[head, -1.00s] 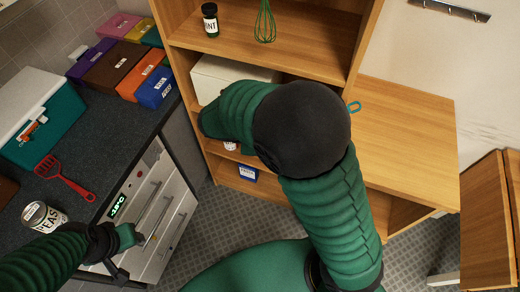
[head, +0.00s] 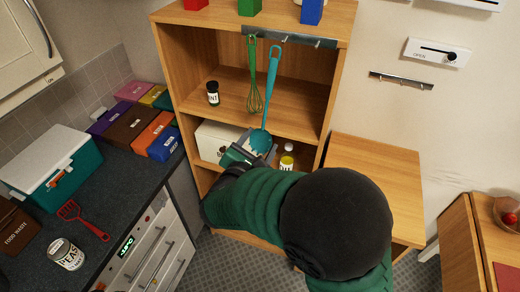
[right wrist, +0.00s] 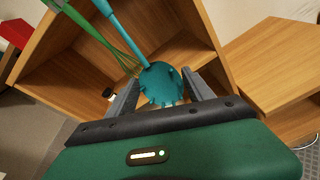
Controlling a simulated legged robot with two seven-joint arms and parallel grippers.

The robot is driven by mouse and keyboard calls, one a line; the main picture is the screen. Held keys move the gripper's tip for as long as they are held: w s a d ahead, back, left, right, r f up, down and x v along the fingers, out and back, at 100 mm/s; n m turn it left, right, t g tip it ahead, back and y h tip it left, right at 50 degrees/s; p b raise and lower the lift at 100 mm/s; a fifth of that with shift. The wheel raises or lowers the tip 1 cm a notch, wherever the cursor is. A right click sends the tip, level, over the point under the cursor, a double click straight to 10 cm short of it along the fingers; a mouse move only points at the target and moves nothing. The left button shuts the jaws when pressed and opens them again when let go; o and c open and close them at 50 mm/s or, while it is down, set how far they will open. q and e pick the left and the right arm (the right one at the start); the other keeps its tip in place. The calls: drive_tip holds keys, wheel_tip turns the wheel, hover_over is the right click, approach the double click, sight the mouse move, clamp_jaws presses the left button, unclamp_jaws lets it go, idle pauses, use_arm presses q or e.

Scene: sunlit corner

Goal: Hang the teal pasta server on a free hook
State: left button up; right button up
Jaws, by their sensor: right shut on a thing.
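The teal pasta server (head: 270,88) is upright, handle loop at the top, in front of the wooden shelf unit. My right gripper (head: 250,152) is shut on its toothed head, which shows between the fingers in the right wrist view (right wrist: 161,84). The loop is close to a hook of the metal rail (head: 290,40) on the shelf's top edge; I cannot tell whether it is on the hook. A green whisk (head: 253,75) hangs from the rail to its left. Hooks to its right look empty. My left gripper is out of view.
A second hook rail (head: 400,80) on the wall looks empty. A dark jar (head: 213,93) stands on the shelf, and a yellow-filled jar (head: 287,158) sits lower. A red slotted turner (head: 82,219) lies on the counter at left. A wooden cabinet (head: 375,180) stands at right.

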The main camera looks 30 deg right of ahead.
sight(266, 133)
drive_tip(key=shift+w+d, duration=0.15)
drive_tip(key=shift+d, duration=0.05)
drive_tip(key=shift+d+r, duration=0.15)
drive_tip(key=shift+d, duration=0.4)
drive_tip(key=shift+x, duration=1.6)
use_arm(q)
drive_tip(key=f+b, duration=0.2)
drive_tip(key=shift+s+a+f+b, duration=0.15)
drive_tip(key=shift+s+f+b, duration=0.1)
drive_tip(key=shift+b, duration=0.05)
use_arm(e)
drive_tip(key=x, duration=0.3)
drive_tip(key=shift+w+f, duration=0.1)
drive_tip(key=shift+f, duration=0.15)
drive_tip(key=o, duration=1.5)
drive_tip(key=shift+c, duration=0.2)
